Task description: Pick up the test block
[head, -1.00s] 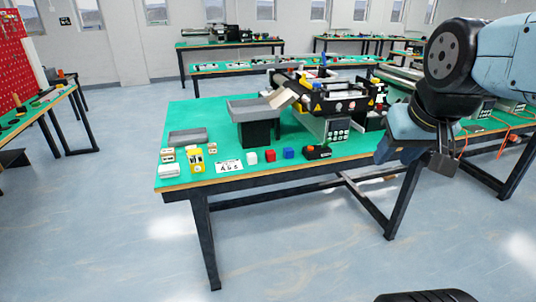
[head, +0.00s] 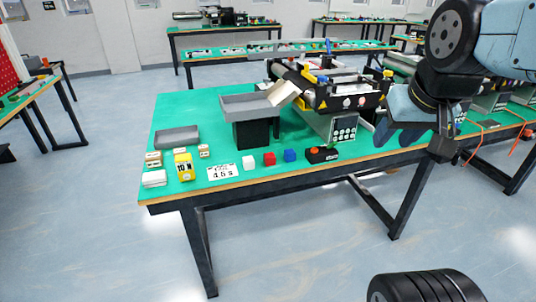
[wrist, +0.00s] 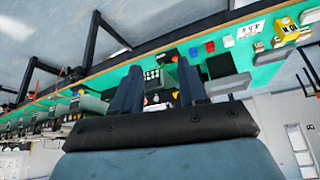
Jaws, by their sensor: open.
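No block is marked as the test block, so I cannot tell which one it is. Along the front edge of the green table (head: 285,165) in the head view stand a white cube (head: 248,162), a red cube (head: 269,158) and a blue cube (head: 290,155). A yellow block marked 10 N (head: 184,167) stands farther left. The cubes also show small in the wrist view, with the red one (wrist: 210,47) in the middle. My gripper (wrist: 158,80) is open and empty, with two dark blue fingers. It is right of and apart from the blocks.
A number card (head: 222,171) lies between the yellow block and the white cube. A black box with a red button (head: 321,154) is right of the blue cube. A grey tray on a stand (head: 256,106) and a mini conveyor (head: 335,92) stand behind.

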